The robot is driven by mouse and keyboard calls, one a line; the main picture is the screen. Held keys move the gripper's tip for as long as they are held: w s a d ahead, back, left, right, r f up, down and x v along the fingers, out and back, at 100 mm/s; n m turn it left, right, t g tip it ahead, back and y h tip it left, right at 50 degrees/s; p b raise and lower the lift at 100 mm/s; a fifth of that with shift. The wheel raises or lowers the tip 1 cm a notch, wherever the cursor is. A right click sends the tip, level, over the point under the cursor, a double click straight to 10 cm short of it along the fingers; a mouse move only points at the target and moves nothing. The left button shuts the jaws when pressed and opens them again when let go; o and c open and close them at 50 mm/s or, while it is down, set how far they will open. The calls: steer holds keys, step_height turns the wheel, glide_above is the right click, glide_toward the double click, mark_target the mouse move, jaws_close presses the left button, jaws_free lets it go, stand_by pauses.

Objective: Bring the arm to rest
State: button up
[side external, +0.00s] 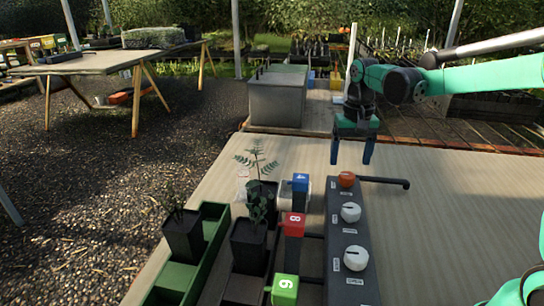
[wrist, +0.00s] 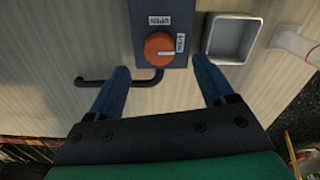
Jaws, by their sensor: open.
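My gripper (side external: 352,152) hangs above the far end of the table in the side external view, its two blue fingers pointing down. It is open and empty; in the wrist view the fingers (wrist: 161,82) are spread apart with nothing between their tips. Just beyond the tips in the wrist view is an orange knob (wrist: 159,46) on a dark panel (wrist: 145,12). The orange knob also shows in the side external view (side external: 346,180), below the gripper and apart from it. My green arm reaches in from the right.
The panel carries two white knobs (side external: 350,212) and a dark bent pipe (side external: 385,181) at its far end. Left of it stand numbered blue, red and green blocks (side external: 292,225), potted plants (side external: 248,245) and a green tray (side external: 212,212). The table's right side (side external: 450,220) is mostly clear.

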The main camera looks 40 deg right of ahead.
steer(key=shift+r, duration=0.85)
steer(key=shift+s+a+r, duration=0.15)
steer(key=shift+a, duration=0.05)
steer(key=s+a+n+t, duration=0.2)
steer(key=a, duration=0.1)
steer(key=s+a+n+t, duration=0.2)
steer(key=s+a, duration=0.1)
steer(key=s+a+n+t, duration=0.2)
steer(key=s+a, duration=0.1)
steer(key=shift+s+n+t, duration=0.15)
steer(key=shift+n+t, duration=0.15)
steer(key=shift+s+a+f, duration=0.2)
steer(key=shift+a+f, duration=0.05)
steer(key=shift+f, duration=0.05)
